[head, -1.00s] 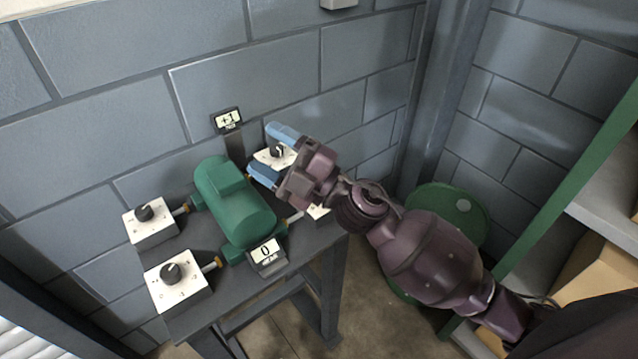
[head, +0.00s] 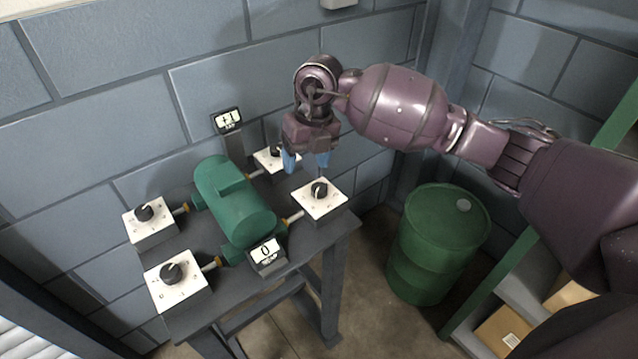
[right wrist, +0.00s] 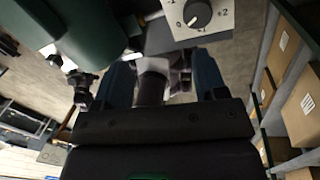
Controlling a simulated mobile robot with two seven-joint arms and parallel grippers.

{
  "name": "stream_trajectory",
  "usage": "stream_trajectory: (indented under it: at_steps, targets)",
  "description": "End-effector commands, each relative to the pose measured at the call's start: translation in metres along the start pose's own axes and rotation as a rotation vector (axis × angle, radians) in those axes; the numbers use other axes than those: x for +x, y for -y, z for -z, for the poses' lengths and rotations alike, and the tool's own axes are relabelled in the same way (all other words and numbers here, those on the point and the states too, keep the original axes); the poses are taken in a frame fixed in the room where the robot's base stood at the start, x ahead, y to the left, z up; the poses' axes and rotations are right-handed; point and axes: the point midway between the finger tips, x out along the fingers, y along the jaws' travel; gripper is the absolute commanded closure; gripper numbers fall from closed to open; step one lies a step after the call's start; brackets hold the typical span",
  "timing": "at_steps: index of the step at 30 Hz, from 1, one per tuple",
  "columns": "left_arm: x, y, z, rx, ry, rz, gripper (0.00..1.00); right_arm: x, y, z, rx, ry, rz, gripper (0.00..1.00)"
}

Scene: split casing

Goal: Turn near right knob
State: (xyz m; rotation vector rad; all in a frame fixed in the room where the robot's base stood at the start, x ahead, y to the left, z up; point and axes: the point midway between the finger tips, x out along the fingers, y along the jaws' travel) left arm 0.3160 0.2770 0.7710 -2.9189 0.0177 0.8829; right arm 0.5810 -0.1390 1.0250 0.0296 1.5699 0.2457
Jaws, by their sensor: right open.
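The near right knob (head: 319,188) is a black dial on top of a white-topped box (head: 322,206) at the right front of the table. In the right wrist view the same knob (right wrist: 197,14) shows at the top edge, with numbers around it. My right gripper (head: 307,165) is open, its blue fingers pointing down, just above and behind the knob and apart from it. In the right wrist view nothing is between the fingers of my right gripper (right wrist: 163,75). My left gripper is not in view.
A green casing (head: 234,202) lies mid-table between several knob boxes. The near display (head: 265,252) reads 0 and the far display (head: 228,119) reads +1. The far right box (head: 268,160) is partly hidden by my gripper. A green barrel (head: 438,243) stands right of the table.

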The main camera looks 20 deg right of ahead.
Motion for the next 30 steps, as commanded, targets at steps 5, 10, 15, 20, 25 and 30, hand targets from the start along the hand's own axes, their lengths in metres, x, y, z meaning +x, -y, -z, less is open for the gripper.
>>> stream_trajectory:
  at_steps: [5,10,15,20,25,30]
  targets:
    - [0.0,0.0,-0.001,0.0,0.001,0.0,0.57,-0.017,0.027,-0.009,0.046,0.0,0.158,0.34]
    - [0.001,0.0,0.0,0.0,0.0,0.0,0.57,-0.01,0.032,-0.01,0.055,-0.004,0.181,0.34]
    - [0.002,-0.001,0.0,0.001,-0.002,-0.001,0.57,0.014,0.036,-0.009,0.053,-0.005,0.178,0.34]
    - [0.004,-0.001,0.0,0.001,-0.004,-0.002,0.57,0.042,0.04,-0.009,0.053,-0.006,0.176,0.34]
    - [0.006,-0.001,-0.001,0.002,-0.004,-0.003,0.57,0.067,0.044,-0.009,0.053,-0.004,0.175,0.34]
    - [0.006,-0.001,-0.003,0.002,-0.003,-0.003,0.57,0.082,0.048,-0.009,0.053,-0.003,0.175,0.34]
